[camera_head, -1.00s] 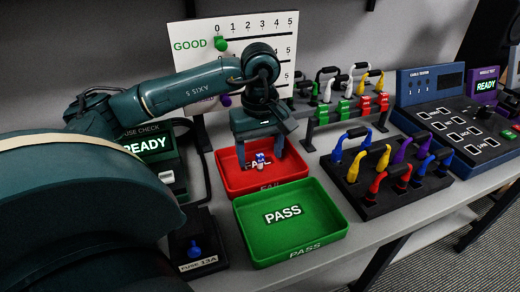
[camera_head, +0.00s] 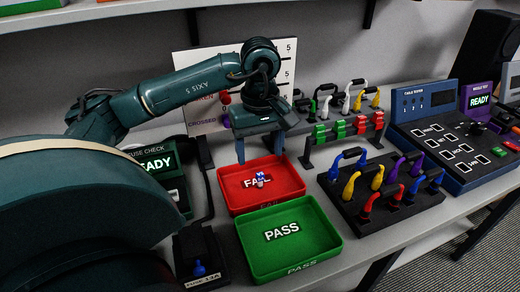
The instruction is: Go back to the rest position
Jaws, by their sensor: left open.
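My left arm comes in from the left across the bench. My left gripper (camera_head: 258,152) points down above the back of the red FAIL tray (camera_head: 290,198), with its two fingers spread apart and nothing between them. A small blue and white piece (camera_head: 260,178) lies in the red tray, on the FAIL label, apart from the fingers. The green PASS tray (camera_head: 330,247) in front is empty. My right gripper does not show.
A fuse check box (camera_head: 160,165) reading READY stands left of the trays, partly behind my arm. A scoreboard (camera_head: 187,62) stands behind. To the right are a cable rack (camera_head: 308,160), a black cable holder (camera_head: 420,203) and a tester console (camera_head: 470,175).

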